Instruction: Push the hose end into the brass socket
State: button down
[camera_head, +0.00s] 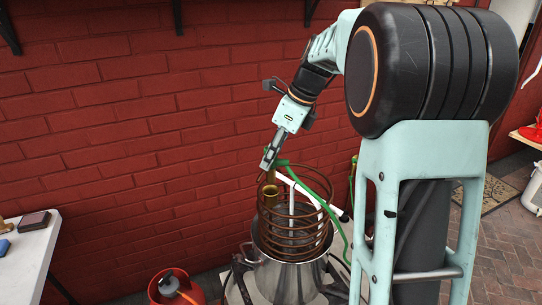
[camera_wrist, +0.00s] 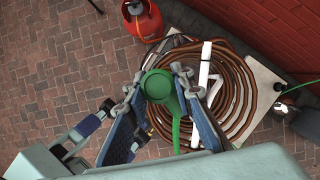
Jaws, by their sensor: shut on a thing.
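My gripper (camera_head: 269,163) points down above the copper coil and is shut on the green hose end (camera_wrist: 158,86), which sits between both fingers in the wrist view. The green hose (camera_head: 312,178) leaves the gripper to the right and bends down past the coil. The brass socket (camera_head: 270,196) stands upright at the left side of the coil, just below my gripper. A narrower brass-coloured piece shows between gripper and socket. I cannot tell whether the hose end touches the socket or is inside it. In the wrist view the hose end hides the socket.
The copper coil (camera_head: 293,241) rises from a steel pot (camera_head: 285,283), with a white tube (camera_head: 305,191) through it. A red gas bottle (camera_head: 176,287) stands to the left. A white table (camera_head: 27,258) is at the far left. A red brick wall (camera_head: 120,130) runs close behind.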

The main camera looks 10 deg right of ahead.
aim_at(271, 178)
jog(key=shift+f, duration=0.1)
dwell(0.3)
jog(key=shift+f, duration=0.4)
jog(key=shift+f, duration=0.75)
dwell(0.4)
jog(key=shift+f+b, duration=0.6)
jog(key=shift+f, duration=0.3)
jog(key=shift+f, duration=0.2)
jog(key=shift+f+b, duration=0.65)
jog(key=shift+f, duration=0.45)
jog(key=c, duration=1.6)
grip_release()
